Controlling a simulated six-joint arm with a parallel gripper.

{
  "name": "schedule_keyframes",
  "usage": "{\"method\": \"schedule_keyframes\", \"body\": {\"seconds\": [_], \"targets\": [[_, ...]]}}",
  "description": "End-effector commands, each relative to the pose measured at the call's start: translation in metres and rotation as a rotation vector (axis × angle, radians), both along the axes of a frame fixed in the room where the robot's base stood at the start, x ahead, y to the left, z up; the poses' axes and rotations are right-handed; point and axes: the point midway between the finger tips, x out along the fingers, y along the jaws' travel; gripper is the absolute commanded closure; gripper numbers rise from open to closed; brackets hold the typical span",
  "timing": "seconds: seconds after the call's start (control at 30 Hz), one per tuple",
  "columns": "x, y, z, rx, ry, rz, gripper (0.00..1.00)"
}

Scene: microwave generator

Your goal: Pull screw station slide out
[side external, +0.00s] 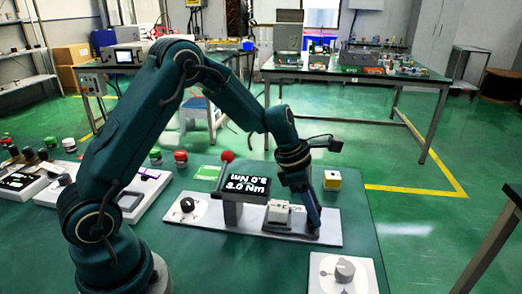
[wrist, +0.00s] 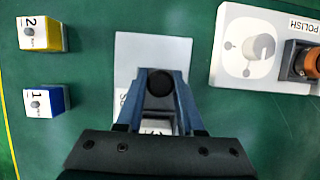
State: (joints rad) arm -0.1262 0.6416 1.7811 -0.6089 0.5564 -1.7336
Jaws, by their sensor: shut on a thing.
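The screw station in the side external view has a long white base plate (side external: 232,222), a black tilted display (side external: 243,184) with white torque readings, and a black knob (side external: 187,205) at its left end. Its slide (side external: 279,212), a whitish block part, sits right of the display. My gripper (side external: 313,226) points down at the slide's right end, low over the plate. In the wrist view its fingers (wrist: 160,88) close around a round black handle (wrist: 160,83). A pale block shows between the fingers, and the white base plate (wrist: 165,52) shows beyond. The fingers hide much of the slide.
A yellow-sided block marked 2 (wrist: 40,34) and a blue-sided block marked 1 (wrist: 44,101) stand left in the wrist view. A white polish station (wrist: 250,50) with a knob is at right. Other white panels (side external: 130,200) stand left of the station. Green table between them is clear.

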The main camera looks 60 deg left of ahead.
Motion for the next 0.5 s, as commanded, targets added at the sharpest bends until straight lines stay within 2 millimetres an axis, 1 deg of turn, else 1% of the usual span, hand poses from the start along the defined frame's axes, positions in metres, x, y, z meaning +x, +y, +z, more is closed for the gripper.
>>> {"method": "schedule_keyframes", "body": {"seconds": [0.3,0.5], "targets": [[0.025,-0.024,0.001,-0.003,-0.005,-0.004,1.00],[0.034,-0.033,0.001,-0.003,-0.006,0.002,1.00]]}}
